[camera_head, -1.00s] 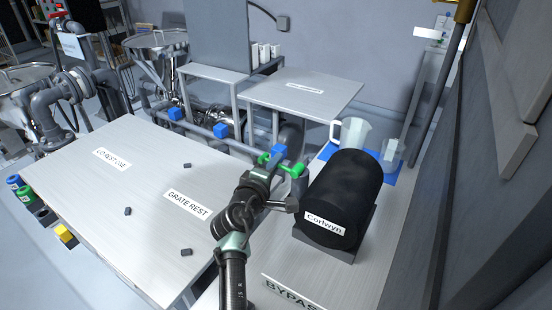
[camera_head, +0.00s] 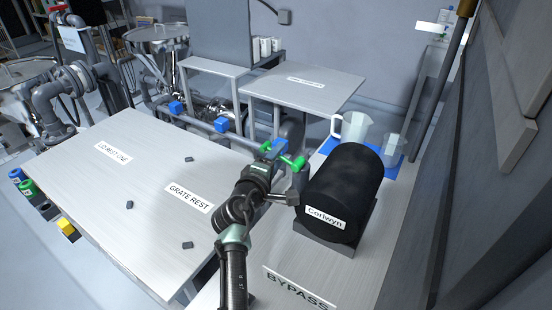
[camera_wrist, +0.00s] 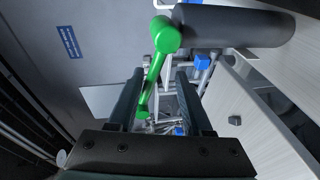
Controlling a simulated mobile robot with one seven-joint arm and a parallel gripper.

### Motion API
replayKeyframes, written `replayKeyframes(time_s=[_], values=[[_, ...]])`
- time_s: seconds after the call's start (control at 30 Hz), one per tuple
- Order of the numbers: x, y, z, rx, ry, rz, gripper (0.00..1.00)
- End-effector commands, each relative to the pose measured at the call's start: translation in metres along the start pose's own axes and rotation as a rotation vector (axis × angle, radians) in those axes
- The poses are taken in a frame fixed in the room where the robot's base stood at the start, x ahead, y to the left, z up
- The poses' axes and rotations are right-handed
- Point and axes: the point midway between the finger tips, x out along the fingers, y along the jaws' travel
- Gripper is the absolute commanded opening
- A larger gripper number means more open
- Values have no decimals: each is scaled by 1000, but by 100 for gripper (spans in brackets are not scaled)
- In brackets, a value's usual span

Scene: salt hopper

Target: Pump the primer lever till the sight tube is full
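A green lever (camera_wrist: 155,72) with a ball-like knob shows in the wrist view, joined near a dark grey cylinder. Its arm runs down between my two dark fingers, nearer the left one. My gripper (camera_wrist: 159,74) is open, with gaps beside the lever, so it is around or behind it; depth is hard to tell. In the head view the green lever (camera_head: 293,161) shows at the end of my arm, beside the black drum labelled "Corlwyn", and my gripper (camera_head: 272,153) partly covers it. I cannot make out the sight tube.
The black drum (camera_head: 343,190) stands close right of my arm on the bench. Clear jugs (camera_head: 355,128) stand on a blue mat (camera_head: 408,160) behind it. A pale table (camera_head: 130,215) with several small dark blocks lies left. Pipes with blue knobs (camera_head: 221,124) run behind.

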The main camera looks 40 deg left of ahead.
Motion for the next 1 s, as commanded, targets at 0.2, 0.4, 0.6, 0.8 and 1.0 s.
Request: replayKeyframes(time_s=[0.2,0.4,0.6,0.8,1.0], values=[[-11,-4,-2,-2,3,-7,44],[-40,-5,-2,-1,4,-9,44],[-75,-3,-1,1,4,-5,44],[-107,-1,0,1,2,-2,44],[-126,-1,0,0,1,-1,44]])
